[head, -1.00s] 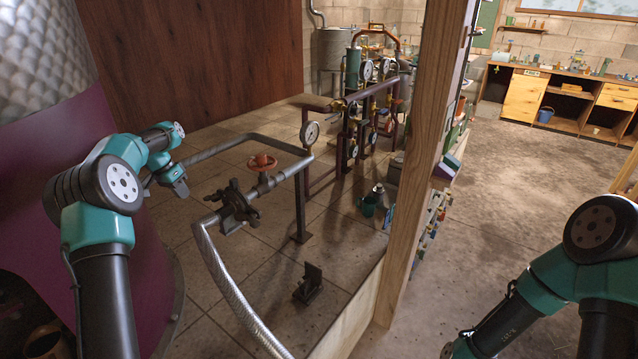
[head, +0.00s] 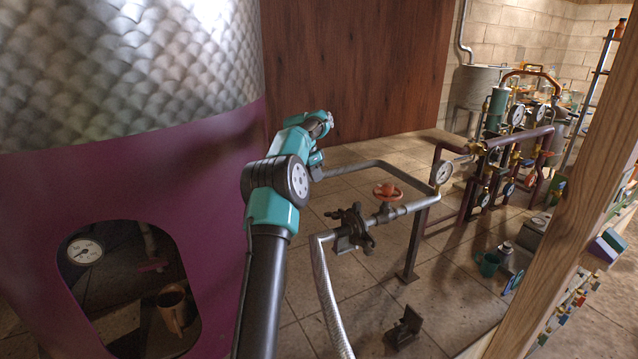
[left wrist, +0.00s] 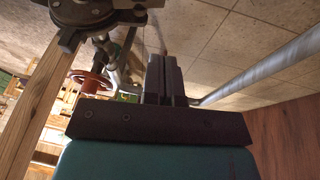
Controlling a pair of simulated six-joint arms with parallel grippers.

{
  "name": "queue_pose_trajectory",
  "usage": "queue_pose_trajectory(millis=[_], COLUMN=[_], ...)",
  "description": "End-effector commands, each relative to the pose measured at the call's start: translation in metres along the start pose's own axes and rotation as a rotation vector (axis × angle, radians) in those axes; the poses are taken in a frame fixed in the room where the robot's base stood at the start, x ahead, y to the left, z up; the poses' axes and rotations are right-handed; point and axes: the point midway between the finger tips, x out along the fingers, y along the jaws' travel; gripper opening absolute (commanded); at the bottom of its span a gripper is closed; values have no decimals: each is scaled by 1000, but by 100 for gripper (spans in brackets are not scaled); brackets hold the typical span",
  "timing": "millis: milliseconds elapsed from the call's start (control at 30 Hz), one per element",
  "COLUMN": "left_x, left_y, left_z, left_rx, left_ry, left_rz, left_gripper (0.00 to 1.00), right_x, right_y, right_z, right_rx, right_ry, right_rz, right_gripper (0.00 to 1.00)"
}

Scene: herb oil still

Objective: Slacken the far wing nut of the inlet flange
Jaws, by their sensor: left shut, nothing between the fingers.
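The inlet flange (head: 352,228) is a dark clamped joint in the grey pipe, between the ribbed hose and the red handwheel. Its wing nuts are too small and dark to tell apart in the head view. The flange also shows cut off at the top left of the left wrist view (left wrist: 72,14). My left gripper (head: 317,173) is beyond and above the flange in the head view, a little to its left and apart from it. In the left wrist view its fingers (left wrist: 163,75) are together and empty. My right gripper is out of view.
The red handwheel (head: 387,191) stands on the pipe right of the flange. The ribbed hose (head: 328,290) drops from its left end. The purple still body (head: 60,210) fills the left side. A wooden post (head: 560,240) stands at right. A dark bracket (head: 404,328) sits on the floor.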

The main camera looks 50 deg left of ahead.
Motion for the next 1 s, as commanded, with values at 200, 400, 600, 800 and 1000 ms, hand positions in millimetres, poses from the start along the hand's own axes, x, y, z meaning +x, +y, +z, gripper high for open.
queue_pose_trajectory(millis=[200,400,600,800,1000], left_x=[34,68,98,118,123], left_y=[1,1,4,9,10], left_z=[0,0,4,9,11], left_rx=[0,0,1,2,2], left_ry=[-2,-2,-1,2,3], left_rz=[2,2,2,0,-1], left_gripper=[0,0,0,0,0], right_x=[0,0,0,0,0], right_y=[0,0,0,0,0], right_z=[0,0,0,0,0], right_rx=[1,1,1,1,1], right_ry=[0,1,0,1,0], right_rz=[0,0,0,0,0], right_gripper=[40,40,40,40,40])
